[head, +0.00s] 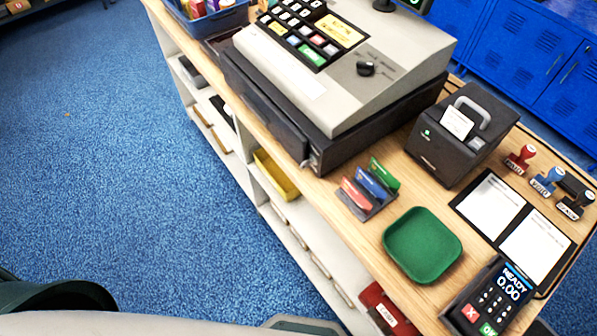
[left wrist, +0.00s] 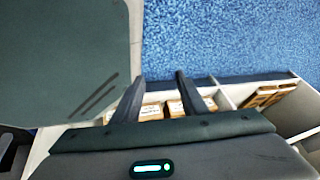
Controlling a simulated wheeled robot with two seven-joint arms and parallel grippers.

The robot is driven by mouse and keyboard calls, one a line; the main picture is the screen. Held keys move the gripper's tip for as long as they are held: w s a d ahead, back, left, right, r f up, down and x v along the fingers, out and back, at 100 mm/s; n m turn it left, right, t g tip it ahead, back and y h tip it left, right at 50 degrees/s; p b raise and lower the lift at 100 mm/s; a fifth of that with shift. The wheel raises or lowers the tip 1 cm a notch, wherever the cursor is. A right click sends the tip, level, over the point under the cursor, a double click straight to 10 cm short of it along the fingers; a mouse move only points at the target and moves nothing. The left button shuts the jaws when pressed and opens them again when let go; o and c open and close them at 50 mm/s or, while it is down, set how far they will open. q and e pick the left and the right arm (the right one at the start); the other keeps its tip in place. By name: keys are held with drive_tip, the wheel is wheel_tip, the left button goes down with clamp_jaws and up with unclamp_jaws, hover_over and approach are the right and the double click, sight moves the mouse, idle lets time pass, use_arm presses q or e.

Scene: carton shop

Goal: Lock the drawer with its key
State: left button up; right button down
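The cash register (head: 345,60) stands on the wooden counter. Its dark drawer (head: 262,108) is below it, facing the aisle; I cannot tell whether it is fully shut. A small silvery thing (head: 313,161) shows at the drawer's near corner, too small to tell if it is a key or a lock. A black knob (head: 366,69) sits on the register's sloping top. My left gripper (left wrist: 159,76) is open and empty in the left wrist view, its fingers apart above shelves with boxes. Neither gripper shows in the head view.
A black printer (head: 462,135), a card holder (head: 368,190), a green tray (head: 422,246), a card terminal (head: 492,298) and several stamps (head: 545,181) crowd the counter's near part. Shelves (head: 236,150) run below. The blue floor (head: 120,170) at left is clear.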

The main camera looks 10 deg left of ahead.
use_arm(q)
drive_tip(key=w+d+r+m+t+h, duration=0.15)
drive_tip(key=w+r, duration=0.25)
drive_tip(key=r, duration=0.5)
drive_tip(key=w+d+r+m+t, duration=0.3)
drive_tip(key=w+r, duration=0.1)
drive_tip(key=r, duration=0.4)
drive_tip(key=w+d+r+m+t+h, duration=0.1)
drive_tip(key=w+d+r+m+t, duration=0.2)
drive_tip(key=r, duration=0.6)
wheel_tip(320, 180, up, 32)
drive_tip(key=d+m+t+h, duration=0.2)
drive_tip(key=m+t+h, duration=0.2)
drive_tip(key=m, duration=0.5)
drive_tip(key=shift+w+r+b, duration=0.25)
drive_tip(key=shift+w+b, duration=0.1)
drive_tip(key=shift+b, duration=0.1)
drive_tip(key=shift+w+d, duration=0.1)
drive_tip(key=shift+w, duration=0.05)
